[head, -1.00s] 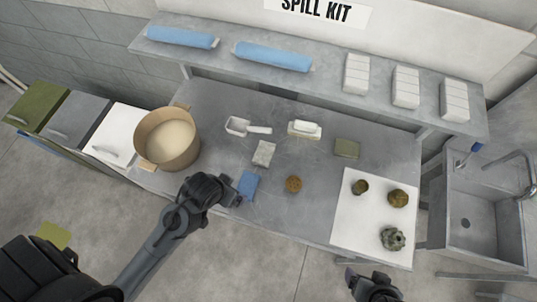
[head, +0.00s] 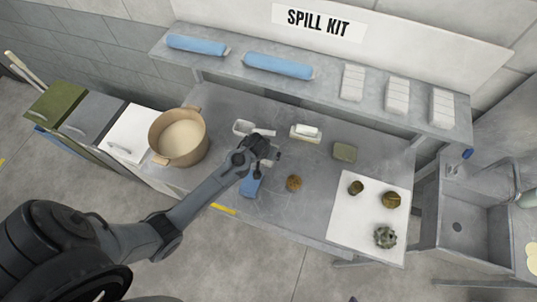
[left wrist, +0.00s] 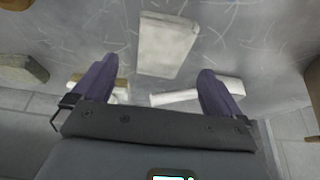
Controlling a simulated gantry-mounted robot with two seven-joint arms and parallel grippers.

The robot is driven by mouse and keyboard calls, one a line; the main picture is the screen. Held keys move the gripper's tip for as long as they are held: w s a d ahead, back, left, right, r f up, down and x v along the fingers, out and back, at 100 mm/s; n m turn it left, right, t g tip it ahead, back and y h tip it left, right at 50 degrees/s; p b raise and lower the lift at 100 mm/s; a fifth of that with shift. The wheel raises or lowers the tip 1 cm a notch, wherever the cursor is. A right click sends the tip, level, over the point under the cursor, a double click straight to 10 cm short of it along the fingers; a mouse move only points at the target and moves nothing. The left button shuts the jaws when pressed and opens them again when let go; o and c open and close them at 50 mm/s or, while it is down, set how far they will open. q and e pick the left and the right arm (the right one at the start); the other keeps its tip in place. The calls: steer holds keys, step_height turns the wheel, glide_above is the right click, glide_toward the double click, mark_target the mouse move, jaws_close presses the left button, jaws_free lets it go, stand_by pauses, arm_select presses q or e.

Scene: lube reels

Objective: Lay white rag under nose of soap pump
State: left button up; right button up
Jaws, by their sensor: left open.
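The white rag, a folded off-white block, lies on the grey table. It is large in the left wrist view (left wrist: 166,45), and in the head view my left gripper mostly covers it. My left gripper (head: 270,153) is low over the table at the rag. In the left wrist view its two purple fingers (left wrist: 158,66) are spread apart with nothing held between them, and the rag lies just beyond their tips. A pale green bottle (head: 528,199) is cut off at the right edge beside the sink; I cannot tell whether it is the soap pump. My right gripper is not in view.
A blue cloth (head: 250,189) and a brown scrubber (head: 294,183) lie in front. A tan tub (head: 178,155) stands left. A white mat (head: 350,225) and sink (head: 480,210) are right.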

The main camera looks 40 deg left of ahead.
arm_select(q)
steer(key=shift+x, duration=2.7)
steer(key=shift+s, duration=0.1)
steer(key=shift+c, duration=0.3)
steer(key=c, duration=1.2)
steer(key=shift+o, duration=0.2)
steer(key=shift+r, duration=0.2)
